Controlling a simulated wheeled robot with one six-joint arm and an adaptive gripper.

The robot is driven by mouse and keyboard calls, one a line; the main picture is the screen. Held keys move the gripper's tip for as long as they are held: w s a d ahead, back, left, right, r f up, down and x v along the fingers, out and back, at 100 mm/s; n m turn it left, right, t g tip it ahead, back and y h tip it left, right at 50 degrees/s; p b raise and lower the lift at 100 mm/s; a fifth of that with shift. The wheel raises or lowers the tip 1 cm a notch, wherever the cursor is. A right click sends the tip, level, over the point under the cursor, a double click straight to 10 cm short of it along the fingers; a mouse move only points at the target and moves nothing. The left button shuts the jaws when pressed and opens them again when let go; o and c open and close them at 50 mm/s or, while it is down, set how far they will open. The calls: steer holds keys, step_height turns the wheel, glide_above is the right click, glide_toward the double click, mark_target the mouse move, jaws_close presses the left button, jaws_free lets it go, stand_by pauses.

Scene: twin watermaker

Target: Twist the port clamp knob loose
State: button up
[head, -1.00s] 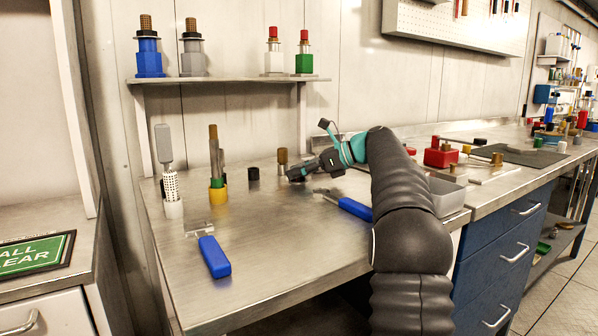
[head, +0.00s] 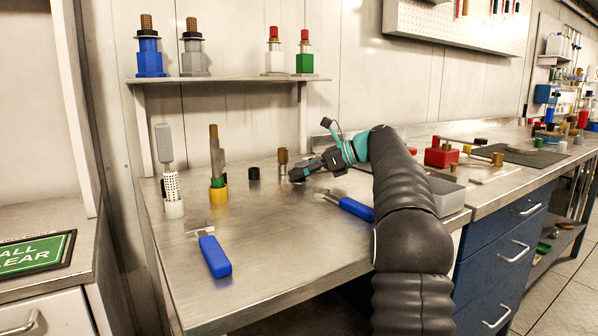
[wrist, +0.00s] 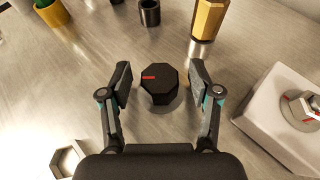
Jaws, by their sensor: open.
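A black octagonal knob (wrist: 159,82) with a red mark on its top stands on the metal bench in the wrist view. My gripper (wrist: 158,85) is open, with one finger on each side of the knob. Gaps show between the fingers and the knob, so it is not gripped. In the head view my gripper (head: 299,172) reaches low over the bench from the right, and the knob cannot be made out there. A white block (wrist: 280,118) with a grey, red-marked dial (wrist: 302,109) sits to the right in the wrist view.
A brass-topped piece (wrist: 208,18) and a small black cup (wrist: 149,12) stand beyond the knob. A hex nut (wrist: 66,158) lies lower left. In the head view, blue-handled tools (head: 215,256) lie on the bench, whose front left is mostly clear.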

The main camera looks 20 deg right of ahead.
steer(key=v, duration=1)
steer(key=shift+d, duration=0.1)
steer(key=shift+s+d+r, duration=0.3)
steer(key=shift+d, duration=0.15)
steer(key=shift+s, duration=0.1)
